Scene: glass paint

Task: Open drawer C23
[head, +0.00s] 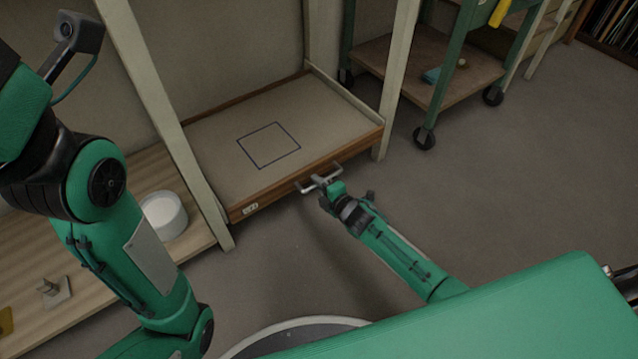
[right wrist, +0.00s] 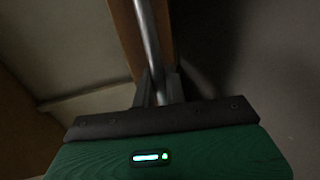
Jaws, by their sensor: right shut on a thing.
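A low wooden drawer (head: 284,179) with a brown front stands between pale posts. A small white label (head: 250,209) is on the left of its front, too small to read surely. A metal bar handle (head: 308,186) sits on the right part of the front. My right gripper (head: 325,186) is at this handle. In the right wrist view its fingers (right wrist: 160,92) are shut on the handle's bar (right wrist: 149,40), beside the brown front edge (right wrist: 127,38). My left arm shows at the left, but its gripper is not visible.
A pale panel with a blue square outline (head: 268,145) lies behind the drawer front. A white round container (head: 163,216) stands on the wooden shelf (head: 105,228) at left. A green wheeled cart (head: 425,115) stands behind at right. The grey floor (head: 480,190) at right is clear.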

